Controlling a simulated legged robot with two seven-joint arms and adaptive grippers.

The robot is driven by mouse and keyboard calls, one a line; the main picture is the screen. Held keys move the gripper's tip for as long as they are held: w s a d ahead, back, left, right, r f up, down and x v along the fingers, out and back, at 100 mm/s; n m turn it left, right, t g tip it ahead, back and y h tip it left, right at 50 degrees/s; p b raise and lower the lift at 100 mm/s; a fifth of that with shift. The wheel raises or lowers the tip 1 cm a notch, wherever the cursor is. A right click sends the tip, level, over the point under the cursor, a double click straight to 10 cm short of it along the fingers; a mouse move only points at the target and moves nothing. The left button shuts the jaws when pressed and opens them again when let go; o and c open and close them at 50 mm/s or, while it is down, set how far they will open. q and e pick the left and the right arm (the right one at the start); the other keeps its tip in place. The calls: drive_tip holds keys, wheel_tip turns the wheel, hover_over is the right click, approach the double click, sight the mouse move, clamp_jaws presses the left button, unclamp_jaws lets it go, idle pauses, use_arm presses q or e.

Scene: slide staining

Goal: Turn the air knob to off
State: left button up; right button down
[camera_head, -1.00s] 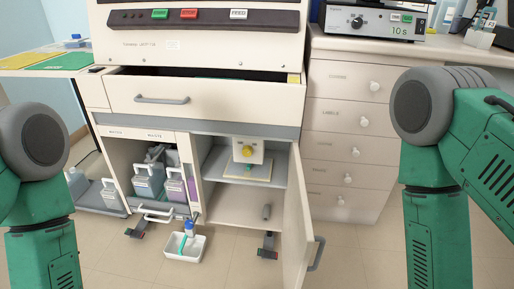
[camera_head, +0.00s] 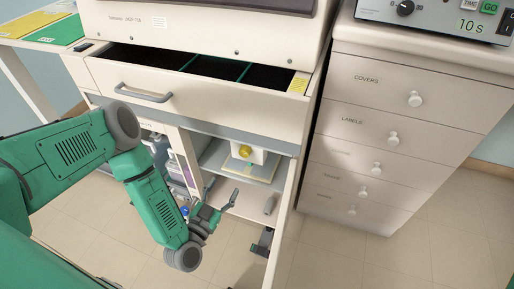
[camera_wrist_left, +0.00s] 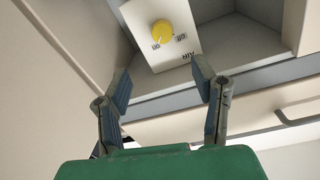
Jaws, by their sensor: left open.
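The yellow air knob (camera_head: 245,151) sits on the front of a white box (camera_head: 261,156) on the shelf of the open cabinet. In the left wrist view the knob (camera_wrist_left: 162,32) shows at the top, on a white panel (camera_wrist_left: 177,50) marked AIR with small position labels beside the knob. I cannot tell which label it points at. My left gripper (camera_head: 221,192) is open and empty, below and in front of the knob. In the left wrist view its two fingers (camera_wrist_left: 162,84) stand wide apart, with the knob beyond them and untouched. My right gripper is not in view.
The open cabinet door (camera_head: 285,222) stands right of the shelf. An open drawer (camera_head: 210,100) juts out above the cabinet. Jugs at the left are mostly hidden by my arm. A drawer unit (camera_head: 395,150) stands to the right.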

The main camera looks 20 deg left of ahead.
sight(243, 155)
use_arm(q)
drive_tip(key=w+b, duration=0.4)
drive_tip(key=w, duration=0.8)
drive_tip(key=shift+w+a+f, duration=0.1)
drive_tip(key=shift+w+a, duration=0.05)
drive_tip(key=shift+w, duration=0.6)
drive_tip(key=shift+w+a, duration=0.1)
drive_tip(key=shift+a, duration=0.05)
drive_tip(key=c, duration=1.1)
